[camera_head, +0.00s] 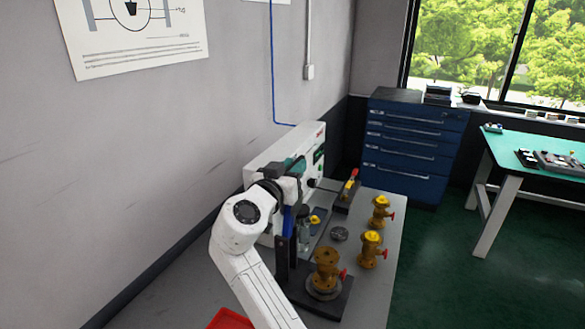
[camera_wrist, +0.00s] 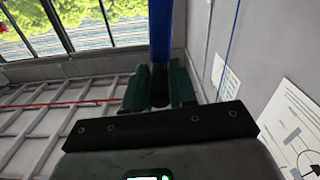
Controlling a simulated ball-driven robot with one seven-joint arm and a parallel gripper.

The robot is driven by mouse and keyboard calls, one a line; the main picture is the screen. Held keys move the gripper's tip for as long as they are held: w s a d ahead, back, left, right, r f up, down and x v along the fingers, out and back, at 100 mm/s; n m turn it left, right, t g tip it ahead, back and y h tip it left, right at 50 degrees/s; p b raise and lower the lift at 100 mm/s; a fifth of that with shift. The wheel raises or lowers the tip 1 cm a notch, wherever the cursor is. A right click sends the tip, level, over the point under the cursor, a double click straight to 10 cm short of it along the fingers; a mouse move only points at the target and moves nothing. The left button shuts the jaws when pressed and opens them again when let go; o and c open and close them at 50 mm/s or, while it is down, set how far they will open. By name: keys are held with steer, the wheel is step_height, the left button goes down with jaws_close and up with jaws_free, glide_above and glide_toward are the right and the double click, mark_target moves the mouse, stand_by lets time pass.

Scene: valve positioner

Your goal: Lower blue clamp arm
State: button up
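The blue clamp arm (camera_head: 288,221) stands roughly upright in the head view, beside a dark post on the bench fixture. In the wrist view, a blue bar (camera_wrist: 160,32) runs from the top edge down between my gripper's teal fingers (camera_wrist: 160,88). The fingers lie close against both sides of it and look shut on it. In the head view my gripper (camera_head: 293,168) is at the upper end of the blue arm, and my white arm reaches it from the lower left. My arm and gripper hide part of the clamp.
A brown valve body (camera_head: 326,268) sits on a dark base close by. Two yellow-topped valves (camera_head: 371,248) (camera_head: 380,212) stand to the right, near a dark disc (camera_head: 339,233). A white machine (camera_head: 282,150) is behind my gripper. A red tray (camera_head: 231,319) lies at the front.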

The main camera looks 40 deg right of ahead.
jaws_close()
stand_by(0.3)
